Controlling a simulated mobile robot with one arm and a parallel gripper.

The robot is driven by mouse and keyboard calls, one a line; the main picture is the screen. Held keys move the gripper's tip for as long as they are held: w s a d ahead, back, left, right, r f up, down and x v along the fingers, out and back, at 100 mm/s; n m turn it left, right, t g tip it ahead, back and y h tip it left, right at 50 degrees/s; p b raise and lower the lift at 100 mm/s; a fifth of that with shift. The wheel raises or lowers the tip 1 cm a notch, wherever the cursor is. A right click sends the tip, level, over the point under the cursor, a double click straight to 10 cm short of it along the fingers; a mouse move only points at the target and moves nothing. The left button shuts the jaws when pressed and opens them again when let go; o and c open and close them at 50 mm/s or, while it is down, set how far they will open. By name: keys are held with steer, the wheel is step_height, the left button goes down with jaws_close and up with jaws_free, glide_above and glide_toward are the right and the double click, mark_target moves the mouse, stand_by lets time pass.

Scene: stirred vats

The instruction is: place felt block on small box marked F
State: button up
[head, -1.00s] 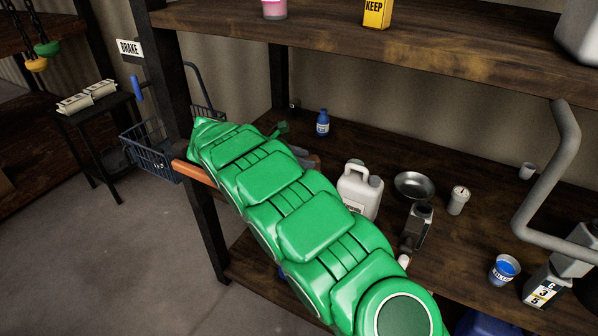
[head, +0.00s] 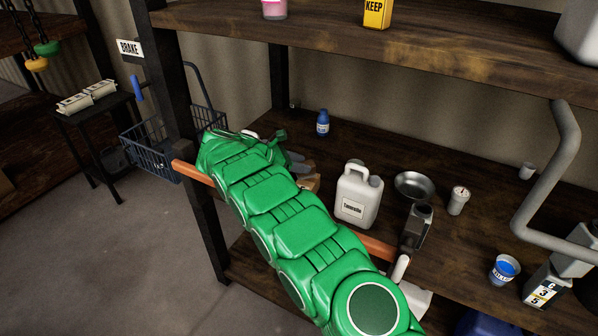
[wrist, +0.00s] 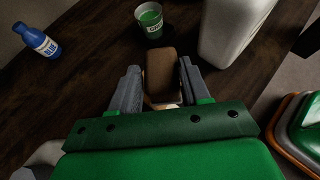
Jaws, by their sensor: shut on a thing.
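My gripper (wrist: 158,88) has its grey fingers on both sides of a brown block (wrist: 161,70), which appears to be the felt block, and is shut on it. In the head view my gripper (head: 298,163) is over the shelf board, left of the white jug, mostly behind my green arm. A brown-tan shape (head: 311,183) shows just below the fingers there; I cannot tell whether it is the block or a box. A pale edge (wrist: 163,105) shows at the block's near end in the wrist view. No letter F is readable.
A green cup (wrist: 149,20) stands just beyond the block. A blue bottle (head: 322,123) and a white jug (head: 357,196) stand nearby. A metal bowl (head: 414,186) and a grey canister (head: 417,226) are farther right. The upper shelf (head: 330,42) overhangs the back.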

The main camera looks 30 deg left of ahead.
steer(key=shift+w+a+f, duration=0.15)
steer(key=shift+f, duration=0.15)
steer(key=shift+w+f, duration=0.1)
steer(key=shift+f, duration=1.4)
steer(key=shift+f, duration=0.15)
steer(key=o, duration=1.1)
steer(key=shift+s+a+r, duration=0.2)
steer(key=shift+r, duration=0.1)
steer(key=v, duration=1.1)
steer(key=shift+s, duration=0.2)
